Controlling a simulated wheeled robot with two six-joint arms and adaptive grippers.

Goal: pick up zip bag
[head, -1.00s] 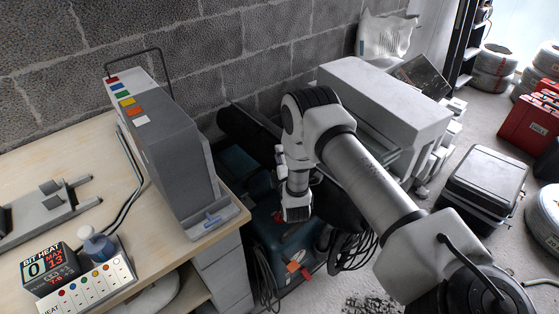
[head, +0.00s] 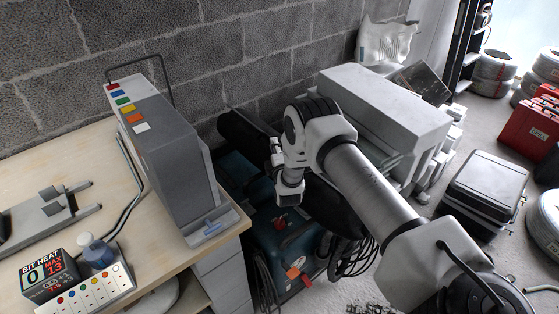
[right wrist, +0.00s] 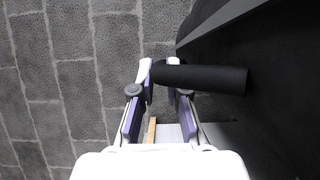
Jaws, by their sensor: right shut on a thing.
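The zip bag appears to be the long black bag (head: 243,134) lying slanted by the wall, between the workbench and the white box; my right arm hides part of it. In the right wrist view, a thick black roll (right wrist: 215,79), which looks like part of the bag, lies across the fingertips. My right gripper (right wrist: 160,74) is shut on it. A large dark surface with a grey edge fills the right of that view. In the head view, the right gripper (head: 277,152) is above the bag, its fingertips largely hidden. My left gripper is not in view.
The workbench (head: 70,160) with a tall grey unit (head: 170,150) stands close on the left. A teal machine (head: 285,240) with cables sits below my right wrist. A long white box (head: 385,110) is to the right, and the block wall (head: 240,50) is behind.

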